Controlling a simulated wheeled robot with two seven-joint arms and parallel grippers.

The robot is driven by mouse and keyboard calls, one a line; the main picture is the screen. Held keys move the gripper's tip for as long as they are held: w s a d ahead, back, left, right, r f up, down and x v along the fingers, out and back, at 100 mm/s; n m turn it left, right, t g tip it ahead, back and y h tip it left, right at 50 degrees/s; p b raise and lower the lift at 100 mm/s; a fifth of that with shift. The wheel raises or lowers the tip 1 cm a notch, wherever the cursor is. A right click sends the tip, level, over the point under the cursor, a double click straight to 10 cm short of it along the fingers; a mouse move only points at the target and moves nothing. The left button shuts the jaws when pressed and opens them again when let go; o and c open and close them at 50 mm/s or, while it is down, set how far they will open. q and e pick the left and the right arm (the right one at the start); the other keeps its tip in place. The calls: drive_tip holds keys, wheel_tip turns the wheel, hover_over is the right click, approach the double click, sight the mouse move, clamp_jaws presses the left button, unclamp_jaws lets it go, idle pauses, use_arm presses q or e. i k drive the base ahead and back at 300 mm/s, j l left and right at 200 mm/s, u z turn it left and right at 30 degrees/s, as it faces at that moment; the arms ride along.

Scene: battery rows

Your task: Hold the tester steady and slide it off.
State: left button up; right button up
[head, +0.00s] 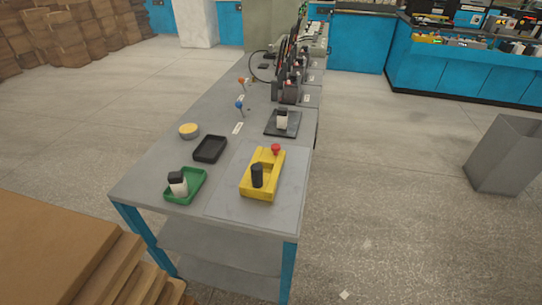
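A yellow block-shaped device (251,188), which looks like the tester, stands on a pale grey mat (223,206) at the near right end of the long grey table (150,190). A black cylinder (257,175) stands upright at its near end, and a red knob (276,149) sits at its far end. I cannot tell whether the cylinder is fixed in the device. Neither of my grippers shows in the head view, and nothing is seen touching the device.
A green tray (196,191) holds a white block with a black top (178,184). An empty black tray (210,149), a yellow-topped round tin (188,131) and a dark plate (270,131) with a similar block (282,119) lie farther back. Cardboard boxes (60,240) stand at the near left.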

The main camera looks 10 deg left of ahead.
sight(276, 147)
drive_tip(key=l+u, duration=0.25)
drive_tip(key=l, duration=0.25)
drive_tip(key=l+u, duration=0.35)
drive_tip(key=l, duration=0.2)
drive_tip(key=l+u, duration=0.35)
drive_tip(key=l, duration=0.2)
drive_tip(key=l+u, duration=0.35)
drive_tip(key=l, duration=0.2)
drive_tip(key=i+l+u, duration=1)
drive_tip(key=k+l, duration=0.05)
